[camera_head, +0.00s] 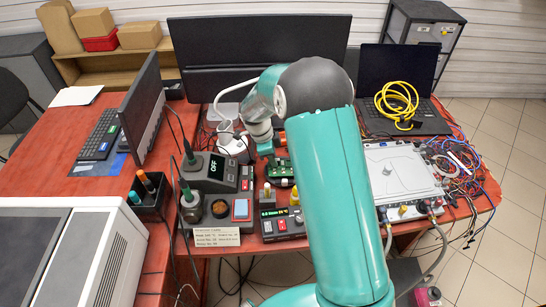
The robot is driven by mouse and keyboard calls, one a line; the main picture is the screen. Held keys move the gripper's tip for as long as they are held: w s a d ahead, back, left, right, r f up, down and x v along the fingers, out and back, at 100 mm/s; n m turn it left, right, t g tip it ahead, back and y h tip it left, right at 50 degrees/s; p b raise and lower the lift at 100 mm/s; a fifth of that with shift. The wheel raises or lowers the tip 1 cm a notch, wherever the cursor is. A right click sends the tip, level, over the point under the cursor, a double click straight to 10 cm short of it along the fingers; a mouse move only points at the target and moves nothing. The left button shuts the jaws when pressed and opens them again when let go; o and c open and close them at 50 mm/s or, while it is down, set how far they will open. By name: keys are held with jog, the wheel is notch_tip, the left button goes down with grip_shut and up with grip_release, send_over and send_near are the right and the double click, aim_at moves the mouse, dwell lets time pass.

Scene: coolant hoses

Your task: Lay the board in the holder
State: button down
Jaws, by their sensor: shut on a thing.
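A green circuit board (284,171) with small pale parts is in the middle of the desk, in the camera_head view. My gripper (267,154) is above its far left edge, pointing down, and is shut on the board as far as I can tell. The fingertips are small and partly hidden by my wrist. A dark piece under and around the board may be the holder, but I cannot make out its shape or whether the board touches it. My teal arm covers the area right of the board.
A soldering station (211,171) stands left of the board. A white-grey box (395,176) with hoses is on the right. A monitor (213,55) and a laptop (430,113) with yellow cable (397,99) stand behind.

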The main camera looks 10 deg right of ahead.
jog(key=shift+f, duration=0.1)
jog(key=shift+f, duration=0.45)
jog(key=shift+f, duration=0.25)
dwell(0.9)
